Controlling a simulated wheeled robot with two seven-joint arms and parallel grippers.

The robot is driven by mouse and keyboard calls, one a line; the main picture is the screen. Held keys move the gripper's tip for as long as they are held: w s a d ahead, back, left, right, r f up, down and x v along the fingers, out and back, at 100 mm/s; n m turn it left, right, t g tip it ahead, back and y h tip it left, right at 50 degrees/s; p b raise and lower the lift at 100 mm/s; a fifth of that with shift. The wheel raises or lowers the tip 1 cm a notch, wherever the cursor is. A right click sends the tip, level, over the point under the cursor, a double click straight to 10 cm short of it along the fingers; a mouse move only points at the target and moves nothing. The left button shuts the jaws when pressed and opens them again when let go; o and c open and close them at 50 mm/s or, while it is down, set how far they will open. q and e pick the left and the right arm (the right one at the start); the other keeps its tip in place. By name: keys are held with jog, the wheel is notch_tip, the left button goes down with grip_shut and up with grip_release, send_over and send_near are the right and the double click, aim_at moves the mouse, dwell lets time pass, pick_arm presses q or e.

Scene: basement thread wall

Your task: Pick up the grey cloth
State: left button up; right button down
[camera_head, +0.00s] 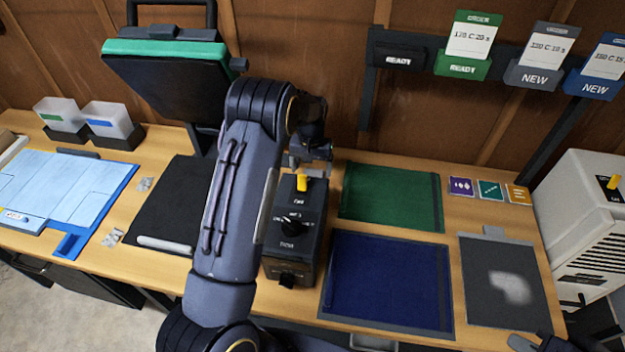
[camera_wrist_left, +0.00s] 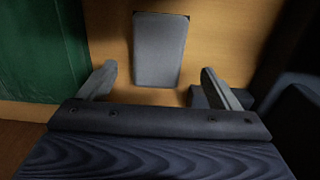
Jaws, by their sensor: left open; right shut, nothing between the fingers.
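A flat grey piece with rounded corners, which looks like the grey cloth (camera_wrist_left: 160,48), lies on the wooden bench top in the left wrist view. My left gripper (camera_wrist_left: 159,72) is open, with one finger on each side of the cloth's near end. Nothing is held between the fingers. In the head view my left gripper (camera_head: 312,155) is over the bench behind the black control box, and I cannot make out the cloth there. My right gripper (camera_head: 525,343) is shut and empty at the bottom right, mostly cut off by the frame edge.
The black control box (camera_head: 290,250) with a yellow switch stands close beside my left arm. A green mat (camera_head: 385,197), a blue mat (camera_head: 385,285) and a dark grey panel with a pale patch (camera_head: 480,265) lie to the right. A heat press (camera_head: 165,80) stands open at left.

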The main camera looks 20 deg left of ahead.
aim_at(312, 174)
pick_arm(q)
jog(key=shift+w+d+f+p, duration=0.15)
jog(key=shift+f+p, duration=0.35)
jog(key=shift+f, duration=1.45)
jog(key=c, duration=1.1)
jog(key=shift+r, duration=0.15)
notch_tip(312, 174, up, 10)
jog(key=shift+f+b, duration=0.1)
jog(key=shift+b, duration=1.05)
